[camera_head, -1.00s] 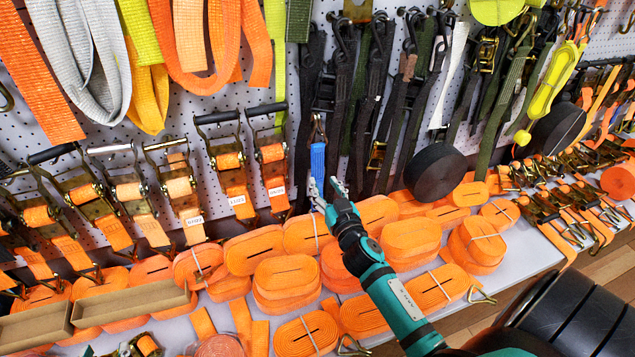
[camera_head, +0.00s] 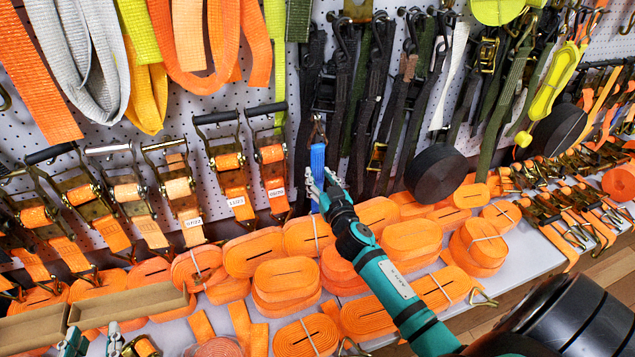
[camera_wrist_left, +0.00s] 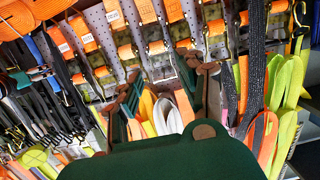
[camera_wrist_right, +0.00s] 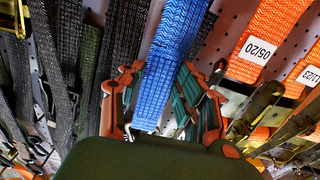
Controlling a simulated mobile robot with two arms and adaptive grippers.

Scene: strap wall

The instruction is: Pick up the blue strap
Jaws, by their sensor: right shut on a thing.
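The blue strap (camera_head: 317,162) hangs on the pegboard, left of the dark straps. It also shows in the right wrist view (camera_wrist_right: 170,62), running down between the fingers. My right gripper (camera_head: 324,188) is at the strap's lower end and shut on it; its fingers (camera_wrist_right: 158,100) lie on either side of the webbing. The strap still hangs from its metal hook at the top. My left gripper (camera_head: 94,338) is low at the left, by a cardboard tray. Its fingers (camera_wrist_left: 160,85) are apart with nothing seen held between them.
Coiled orange straps (camera_head: 286,280) cover the shelf below. Orange ratchet straps (camera_head: 232,185) hang close to the left, and dark straps (camera_head: 372,100) hang close to the right. A black roll (camera_head: 436,172) hangs further right. A cardboard tray (camera_head: 130,305) lies at lower left.

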